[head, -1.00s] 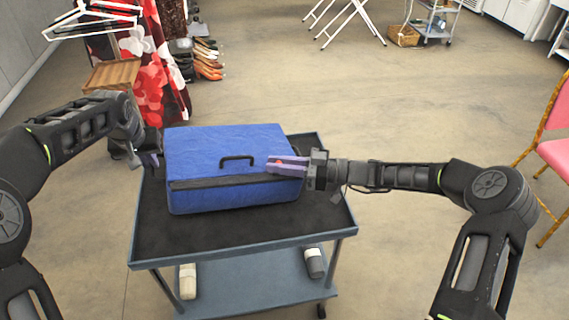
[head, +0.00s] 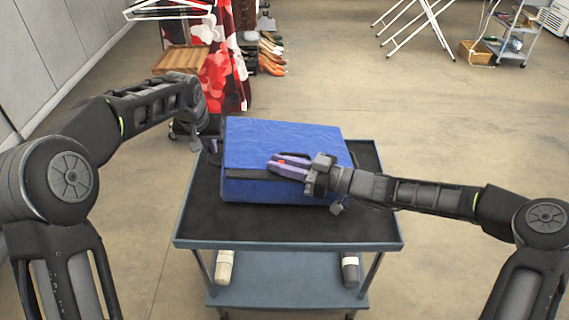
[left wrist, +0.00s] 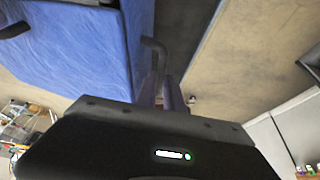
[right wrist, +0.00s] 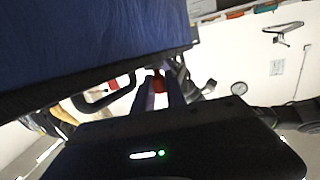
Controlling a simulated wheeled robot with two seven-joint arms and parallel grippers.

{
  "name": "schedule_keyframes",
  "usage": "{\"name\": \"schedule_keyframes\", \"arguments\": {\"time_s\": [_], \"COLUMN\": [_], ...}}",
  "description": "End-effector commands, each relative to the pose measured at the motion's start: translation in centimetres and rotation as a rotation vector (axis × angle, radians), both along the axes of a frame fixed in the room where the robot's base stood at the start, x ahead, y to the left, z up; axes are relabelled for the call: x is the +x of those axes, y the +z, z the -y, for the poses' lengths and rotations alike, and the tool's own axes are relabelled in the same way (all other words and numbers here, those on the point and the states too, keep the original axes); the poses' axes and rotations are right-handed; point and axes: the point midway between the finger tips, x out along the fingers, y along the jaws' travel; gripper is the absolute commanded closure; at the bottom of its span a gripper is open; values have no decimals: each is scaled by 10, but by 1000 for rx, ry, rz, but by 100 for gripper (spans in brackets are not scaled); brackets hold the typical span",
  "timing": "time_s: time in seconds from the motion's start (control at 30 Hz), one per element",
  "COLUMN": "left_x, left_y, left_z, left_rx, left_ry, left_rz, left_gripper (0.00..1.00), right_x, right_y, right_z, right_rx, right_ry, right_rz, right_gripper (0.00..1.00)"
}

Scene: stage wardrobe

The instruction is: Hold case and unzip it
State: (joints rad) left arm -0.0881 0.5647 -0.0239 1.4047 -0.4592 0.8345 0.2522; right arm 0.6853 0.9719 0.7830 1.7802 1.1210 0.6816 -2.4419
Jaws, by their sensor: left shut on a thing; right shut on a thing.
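The blue case (head: 285,140) lies on the top of a grey cart. A dark zip band (head: 245,173) runs along its front face. My left gripper (head: 212,145) is at the case's left side; in the left wrist view its fingers are shut on a black side handle (left wrist: 155,45). My right gripper (head: 272,166) is at the front, around the middle of the zip band, shut on a small red zip pull (right wrist: 158,80). A black carry handle (right wrist: 100,97) shows beside it in the right wrist view.
The cart's dark top (head: 300,222) has free room in front of the case. Two rolls (head: 224,267) lie on the lower shelf. A clothes rail with red garments (head: 215,75) and shoes stands behind left. Open floor surrounds the cart.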

Motion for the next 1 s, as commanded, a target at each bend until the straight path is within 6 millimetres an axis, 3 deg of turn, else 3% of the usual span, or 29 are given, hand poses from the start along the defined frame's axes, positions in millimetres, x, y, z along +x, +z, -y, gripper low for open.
{"name": "schedule_keyframes", "arguments": {"time_s": [0.3,0.67,1.0], "left_x": [0,0,0], "left_y": [0,0,0], "left_z": [-1,-2,-2], "left_rx": [2,3,3], "left_ry": [1,2,2], "left_rz": [-1,0,0], "left_gripper": [100,100,100], "right_x": [0,0,-15], "right_y": [1,0,0], "right_z": [1,7,49], "right_rx": [1,-1,-1], "right_ry": [0,-4,-5], "right_rz": [3,1,2], "right_gripper": [61,61,61]}}
